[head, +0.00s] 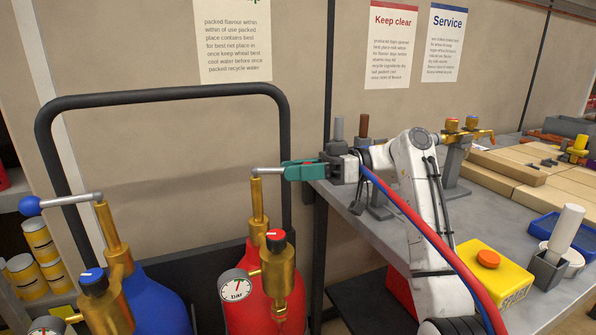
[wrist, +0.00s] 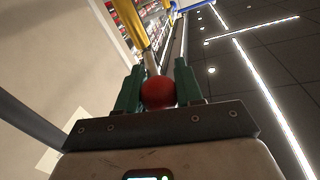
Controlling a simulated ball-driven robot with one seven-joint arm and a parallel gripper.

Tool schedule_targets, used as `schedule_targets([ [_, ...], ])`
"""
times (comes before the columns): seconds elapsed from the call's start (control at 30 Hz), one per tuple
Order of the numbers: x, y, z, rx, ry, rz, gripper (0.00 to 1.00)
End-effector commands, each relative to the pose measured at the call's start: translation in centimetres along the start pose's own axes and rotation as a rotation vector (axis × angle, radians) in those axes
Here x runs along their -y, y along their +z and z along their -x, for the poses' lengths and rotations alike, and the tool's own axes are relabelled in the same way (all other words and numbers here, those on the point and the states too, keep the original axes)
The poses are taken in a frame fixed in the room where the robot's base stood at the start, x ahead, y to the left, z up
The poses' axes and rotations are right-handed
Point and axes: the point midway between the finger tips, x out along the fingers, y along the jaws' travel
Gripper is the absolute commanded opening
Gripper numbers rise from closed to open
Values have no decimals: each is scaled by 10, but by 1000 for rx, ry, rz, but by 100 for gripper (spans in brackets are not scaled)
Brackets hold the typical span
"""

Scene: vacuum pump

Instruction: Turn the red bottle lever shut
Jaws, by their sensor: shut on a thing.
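The red bottle (head: 240,300) stands at the lower middle of the head view, with a brass valve (head: 278,275) and a brass stem (head: 257,205) on top. Its silver lever (head: 268,171) points right from the stem top, about level. My gripper (head: 298,171) with green fingers is at the lever's outer end. In the head view the fingers hide the knob. In the wrist view the red ball knob (wrist: 158,93) sits between the two green fingers, and my gripper is shut on it.
The blue bottle (head: 165,300) stands left, its lever (head: 75,201) pointing left with a blue knob. A black frame bar (head: 165,93) arches behind the bottles. A grey workbench (head: 400,212) with a yellow box (head: 495,270) and brass fittings fills the right.

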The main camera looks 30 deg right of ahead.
Motion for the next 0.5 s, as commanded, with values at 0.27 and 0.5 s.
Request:
schedule_targets([
  [0.27,0,-1,0,-1,2,1,52],
  [0.5,0,0,0,-1,2,0,60],
])
